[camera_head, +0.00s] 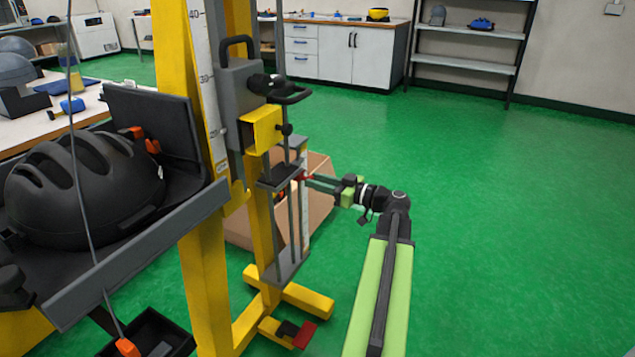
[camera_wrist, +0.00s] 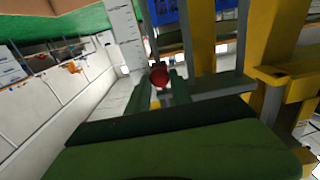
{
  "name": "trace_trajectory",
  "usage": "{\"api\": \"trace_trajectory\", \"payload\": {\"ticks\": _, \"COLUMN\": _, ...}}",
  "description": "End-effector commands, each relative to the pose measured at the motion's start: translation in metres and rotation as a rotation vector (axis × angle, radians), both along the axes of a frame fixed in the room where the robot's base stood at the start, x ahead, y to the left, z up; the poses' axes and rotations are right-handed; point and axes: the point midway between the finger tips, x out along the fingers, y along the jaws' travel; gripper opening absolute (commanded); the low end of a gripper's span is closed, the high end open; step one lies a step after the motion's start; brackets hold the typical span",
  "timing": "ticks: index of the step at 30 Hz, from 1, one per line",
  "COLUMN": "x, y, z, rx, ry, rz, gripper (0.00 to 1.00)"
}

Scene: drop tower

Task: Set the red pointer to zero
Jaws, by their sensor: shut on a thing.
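The red pointer (camera_head: 301,176) is small and sits on the slim gauge with two grey rods, in the upper part of its white scale strip (camera_head: 305,225). The marks on this strip are too small to read in the head view. My gripper (camera_head: 309,179) reaches in from the right and is shut on the pointer. In the wrist view the red pointer (camera_wrist: 160,75) shows as a round knob between the fingertips (camera_wrist: 160,88). The pale scale strip (camera_wrist: 125,38) stands just left of it there.
The yellow tower (camera_head: 182,90) carries a tall scale and a yellow block (camera_head: 261,130) above the gauge. A black helmet (camera_head: 85,185) lies on a grey carriage at left. A cardboard box (camera_head: 320,190) stands behind the gauge. A red pedal (camera_head: 304,335) is on the floor. The green floor at right is clear.

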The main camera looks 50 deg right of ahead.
Motion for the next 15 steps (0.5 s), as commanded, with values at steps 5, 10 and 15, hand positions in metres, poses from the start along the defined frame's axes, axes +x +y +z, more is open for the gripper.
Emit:
{"api": "trace_trajectory", "payload": {"ticks": 5, "x": -0.0005, "y": -0.0006, "z": 0.0000, "rx": 0.000, "ry": 0.000, "rz": -0.002, "gripper": 0.00}}
{"api": "trace_trajectory", "payload": {"ticks": 10, "x": -0.0004, "y": -0.0007, "z": 0.0000, "rx": 0.000, "ry": 0.000, "rz": -0.002, "gripper": 0.00}}
{"api": "trace_trajectory", "payload": {"ticks": 15, "x": -0.0005, "y": -0.0008, "z": 0.0076, "rx": 0.000, "ry": 0.000, "rz": -0.002, "gripper": 0.00}}
